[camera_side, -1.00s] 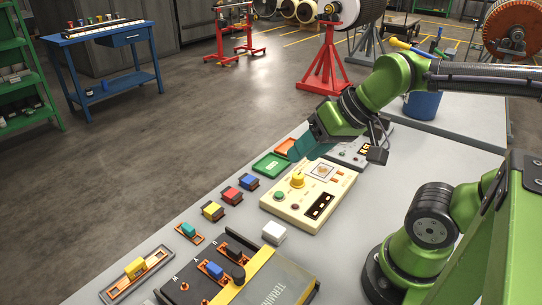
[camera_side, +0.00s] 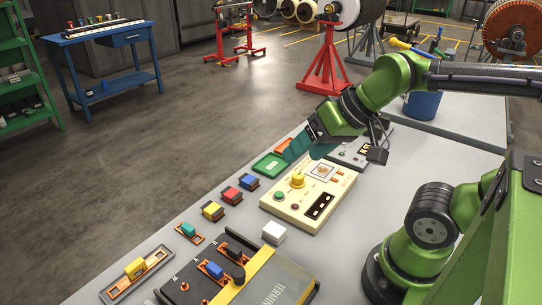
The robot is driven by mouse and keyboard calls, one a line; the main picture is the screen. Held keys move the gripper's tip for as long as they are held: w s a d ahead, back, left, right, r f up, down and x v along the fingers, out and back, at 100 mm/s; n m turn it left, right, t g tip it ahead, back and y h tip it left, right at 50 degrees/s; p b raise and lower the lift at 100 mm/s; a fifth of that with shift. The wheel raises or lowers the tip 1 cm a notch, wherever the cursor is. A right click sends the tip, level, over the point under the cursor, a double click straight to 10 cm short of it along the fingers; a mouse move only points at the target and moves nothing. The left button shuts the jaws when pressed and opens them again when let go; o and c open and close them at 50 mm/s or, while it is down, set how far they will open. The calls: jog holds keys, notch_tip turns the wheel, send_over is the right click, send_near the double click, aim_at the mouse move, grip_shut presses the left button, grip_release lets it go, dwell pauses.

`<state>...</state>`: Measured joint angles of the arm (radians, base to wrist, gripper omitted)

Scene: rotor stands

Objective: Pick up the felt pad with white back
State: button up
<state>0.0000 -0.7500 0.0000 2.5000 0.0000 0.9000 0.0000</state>
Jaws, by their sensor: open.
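A small white block (camera_side: 273,233) sits on the grey table beside the cream control box; it is the only loose white piece I see, and I cannot tell whether it is the felt pad with white back. My gripper (camera_side: 308,149) has teal fingers spread apart. It is above the far end of the cream box, to the right of the green tray (camera_side: 269,166). Nothing shows between the fingers.
The cream control box (camera_side: 309,195) has a yellow knob on top. Blue (camera_side: 248,181), red (camera_side: 231,194), yellow (camera_side: 212,210) and teal (camera_side: 188,229) blocks line the table's left side. A dark terminal box (camera_side: 265,285) stands in front. Bare table lies right of the cream box.

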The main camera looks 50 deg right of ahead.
jog(key=n+g+h, duration=0.2)
jog(key=n+g, duration=0.2)
jog(key=g, duration=0.3)
send_over(274, 228)
notch_tip(274, 228, down, 7)
jog(key=f, duration=1)
jog(key=shift+s+f, duration=0.25)
jog(key=shift+f, duration=0.1)
jog(key=shift+w+f, duration=0.2)
jog(key=shift+f, duration=2.75)
jog(key=c, duration=1.1)
jog(key=shift+r, duration=0.1)
jog(key=shift+c, duration=0.2)
notch_tip(274, 228, up, 10)
